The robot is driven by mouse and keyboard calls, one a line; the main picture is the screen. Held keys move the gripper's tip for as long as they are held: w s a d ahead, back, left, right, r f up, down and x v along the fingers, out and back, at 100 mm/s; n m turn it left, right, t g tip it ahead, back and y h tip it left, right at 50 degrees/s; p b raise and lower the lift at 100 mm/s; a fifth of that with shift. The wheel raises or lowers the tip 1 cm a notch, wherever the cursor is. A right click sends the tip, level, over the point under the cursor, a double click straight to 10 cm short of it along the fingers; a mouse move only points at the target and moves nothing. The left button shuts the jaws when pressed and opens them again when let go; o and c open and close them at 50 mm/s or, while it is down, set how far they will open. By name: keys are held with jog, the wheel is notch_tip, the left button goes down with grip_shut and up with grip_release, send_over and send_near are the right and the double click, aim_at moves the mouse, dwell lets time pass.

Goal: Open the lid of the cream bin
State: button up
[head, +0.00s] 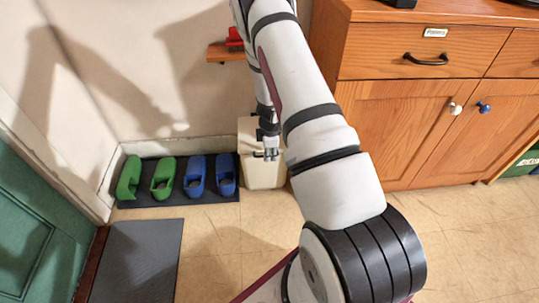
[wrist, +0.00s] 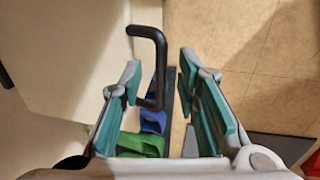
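The cream bin (head: 262,176) stands on the floor against the wall, left of the wooden cabinet. My arm and gripper (head: 267,154) hide part of it in the head view. In the wrist view its cream surface (wrist: 70,50) fills the left side. A black bar handle (wrist: 160,75) stands out from that surface. My gripper (wrist: 161,62) is open, with teal pads on both fingers. The handle's bar shows between the two fingers, with a gap to the right finger. I cannot tell whether the left finger touches it. The lid looks closed, though its edge is mostly hidden.
Green clogs (head: 163,178) and blue clogs (head: 196,176) stand on a dark mat (head: 150,200) left of the bin. The wooden cabinet (head: 390,130) is close on the right. A small shelf (head: 218,53) is above. A grey doormat (head: 135,262) lies front left.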

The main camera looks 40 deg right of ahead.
jog(key=shift+f, duration=0.25)
grip_shut()
jog(key=shift+r, duration=0.1)
